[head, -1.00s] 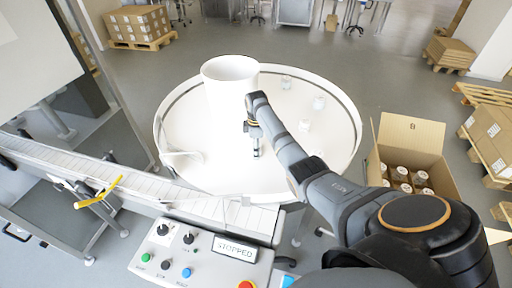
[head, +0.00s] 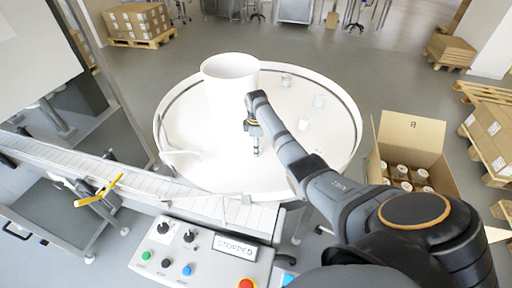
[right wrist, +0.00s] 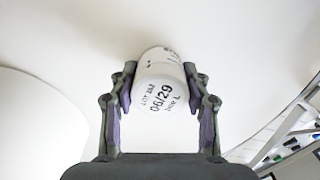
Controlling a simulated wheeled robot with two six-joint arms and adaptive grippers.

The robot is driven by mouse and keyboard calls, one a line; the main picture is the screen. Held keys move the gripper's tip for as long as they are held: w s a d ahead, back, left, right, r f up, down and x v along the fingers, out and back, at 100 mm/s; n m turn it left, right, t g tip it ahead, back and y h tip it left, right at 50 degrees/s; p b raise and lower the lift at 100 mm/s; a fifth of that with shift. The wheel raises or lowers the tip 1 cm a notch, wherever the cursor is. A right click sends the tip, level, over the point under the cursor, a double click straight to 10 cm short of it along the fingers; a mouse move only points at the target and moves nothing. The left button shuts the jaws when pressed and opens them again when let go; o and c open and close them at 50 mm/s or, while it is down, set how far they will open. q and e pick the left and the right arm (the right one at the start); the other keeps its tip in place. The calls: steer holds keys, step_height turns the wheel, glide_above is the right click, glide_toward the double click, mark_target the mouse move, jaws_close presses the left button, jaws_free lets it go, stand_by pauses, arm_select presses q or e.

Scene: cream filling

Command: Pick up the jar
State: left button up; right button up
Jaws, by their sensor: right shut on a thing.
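The jar (right wrist: 160,82) is small and white, with dark print including "06/29" on the end facing the right wrist camera. My right gripper (right wrist: 160,97) has its two fingers against opposite sides of the jar and is shut on it. In the head view my right gripper (head: 256,146) points down over the white round table (head: 222,180), just below the large white cylinder (head: 229,92). The held jar is hard to make out there, and I cannot tell whether it touches the table. My left gripper is not in view.
Other small pale jars stand on the right part of the round table, such as one jar (head: 319,101). An open carton (head: 412,139) holding several jars stands at the right. A conveyor (head: 150,185) and a control panel (head: 200,255) reading "STOPPED" are in front.

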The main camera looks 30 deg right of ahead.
steer(key=shift+w+r, duration=0.1)
steer(key=shift+r, duration=0.15)
step_height(320, 180, up, 3)
steer(key=shift+f+b, duration=0.15)
steer(key=shift+b, duration=0.55)
steer(key=s+r, duration=0.2)
steer(key=shift+s+a+r, duration=0.25)
steer(key=shift+s+r, duration=0.05)
steer(key=shift+r, duration=0.05)
steer(key=s+a+r+p, duration=0.3)
steer(key=s+r+p, duration=0.4)
steer(key=s+p, duration=0.2)
steer(key=shift+s+p, duration=0.3)
steer(key=shift+s, duration=0.75)
steer(key=shift+f, duration=0.1)
